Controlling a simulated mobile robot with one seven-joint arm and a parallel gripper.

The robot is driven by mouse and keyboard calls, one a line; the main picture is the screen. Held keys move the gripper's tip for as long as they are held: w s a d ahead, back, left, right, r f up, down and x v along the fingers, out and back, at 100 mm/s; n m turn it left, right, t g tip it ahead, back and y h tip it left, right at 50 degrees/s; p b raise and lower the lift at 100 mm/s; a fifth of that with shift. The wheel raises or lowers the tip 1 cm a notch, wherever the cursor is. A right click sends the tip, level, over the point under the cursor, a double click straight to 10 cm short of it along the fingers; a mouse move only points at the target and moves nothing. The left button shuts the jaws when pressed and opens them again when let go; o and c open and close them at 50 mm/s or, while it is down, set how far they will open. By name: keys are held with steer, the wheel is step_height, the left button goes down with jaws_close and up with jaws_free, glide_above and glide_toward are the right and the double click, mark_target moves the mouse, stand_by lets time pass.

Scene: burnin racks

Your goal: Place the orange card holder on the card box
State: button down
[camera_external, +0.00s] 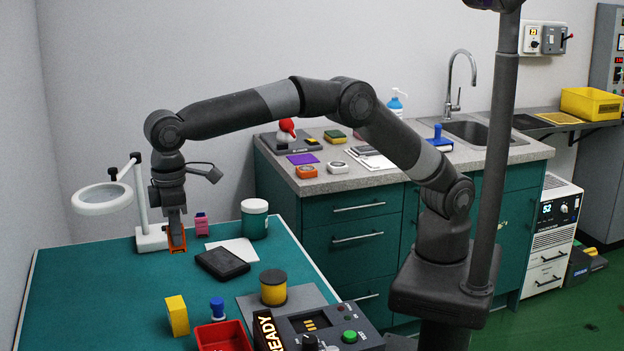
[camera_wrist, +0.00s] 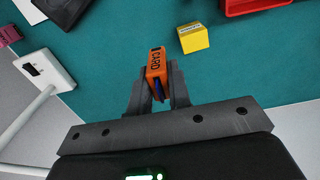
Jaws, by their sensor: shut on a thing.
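The orange card holder (camera_external: 177,243) is between my gripper's fingers (camera_external: 175,224) at the far left of the green table. It also shows in the wrist view (camera_wrist: 156,62), with "CARD" printed on it and a dark blue part below. My gripper (camera_wrist: 157,82) is shut on it and points down. I cannot tell whether the holder touches the tabletop. I cannot tell for sure which thing is the card box. A small yellow box (camera_external: 177,316) stands at the table's front, apart from my gripper; its label in the wrist view (camera_wrist: 194,38) is too small to read.
A magnifier lamp's white base (camera_external: 151,239) stands close left of my gripper, and a pink item (camera_external: 201,224) close right. The table's left front (camera_external: 90,300) is clear.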

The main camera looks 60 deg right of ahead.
steer(key=a+f, duration=0.1)
steer(key=a, duration=0.1)
steer(key=s+a+f, duration=0.1)
steer(key=a, duration=0.1)
steer(key=s+a+f, duration=0.1)
steer(key=a+f, duration=0.1)
steer(key=shift+s, duration=0.25)
steer(key=shift+a+f, duration=0.1)
steer(key=shift+f, duration=1.9)
steer(key=shift+f, duration=0.1)
steer(key=c, duration=1.3)
jaws_free()
steer(key=shift+c, duration=0.2)
step_height(320, 180, up, 12)
